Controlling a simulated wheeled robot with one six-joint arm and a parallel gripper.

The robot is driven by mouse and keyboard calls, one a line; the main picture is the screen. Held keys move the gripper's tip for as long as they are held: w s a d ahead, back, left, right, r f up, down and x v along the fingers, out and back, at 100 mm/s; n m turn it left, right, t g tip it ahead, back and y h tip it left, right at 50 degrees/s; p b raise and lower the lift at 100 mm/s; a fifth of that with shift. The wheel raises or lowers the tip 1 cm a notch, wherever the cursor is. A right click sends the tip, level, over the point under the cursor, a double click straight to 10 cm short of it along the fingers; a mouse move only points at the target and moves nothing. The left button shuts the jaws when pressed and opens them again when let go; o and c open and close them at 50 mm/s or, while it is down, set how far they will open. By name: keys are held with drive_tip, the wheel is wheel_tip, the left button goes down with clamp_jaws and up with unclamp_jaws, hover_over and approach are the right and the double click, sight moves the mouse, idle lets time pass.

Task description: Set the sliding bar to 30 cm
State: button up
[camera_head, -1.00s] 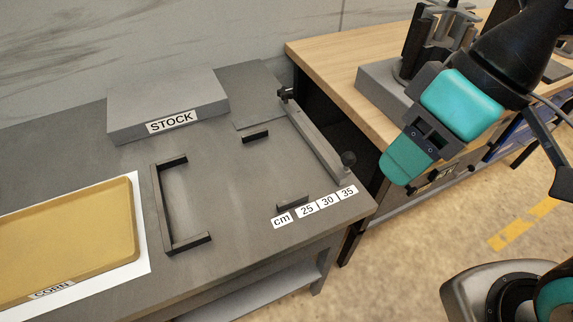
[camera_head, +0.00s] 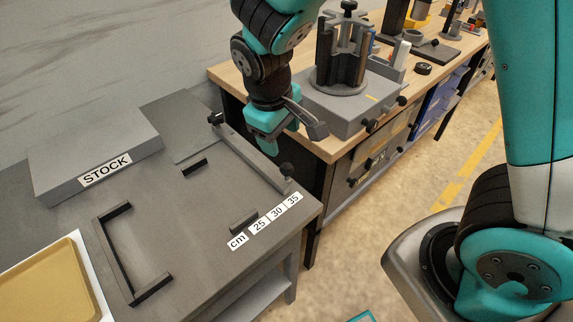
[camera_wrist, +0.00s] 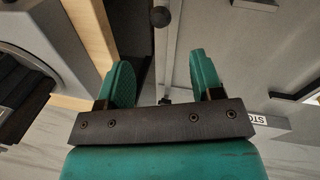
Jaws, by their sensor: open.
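The sliding bar (camera_head: 250,153) is a long grey bar at the right edge of the dark grey table, with a black knob (camera_head: 215,118) at its far end and another (camera_head: 287,170) at its near end. Its near end lies by the 35 label (camera_head: 293,199); the 30 label (camera_head: 277,211) and 25 label (camera_head: 259,224) are to its left. My gripper (camera_head: 268,148) is above the bar's far half, pointing down. In the wrist view, my open fingers (camera_wrist: 162,80) are apart, with the bar (camera_wrist: 164,55) showing below between them. Nothing is held.
A grey STOCK block (camera_head: 95,150), a dark U-shaped frame (camera_head: 112,255), small dark stops (camera_head: 194,167) and a yellow tray (camera_head: 45,285) are on the table. A wooden bench (camera_head: 325,145) with a grey fixture (camera_head: 345,95) stands close on the right.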

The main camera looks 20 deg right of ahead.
sight(287, 166)
drive_tip(key=f, duration=0.3)
drive_tip(key=d+f, duration=0.1)
drive_tip(key=f, duration=0.3)
drive_tip(key=w+d+f, duration=0.1)
drive_tip(key=f, duration=0.3)
drive_tip(key=shift+f+p, duration=0.25)
drive_tip(key=shift+p, duration=0.05)
clamp_jaws()
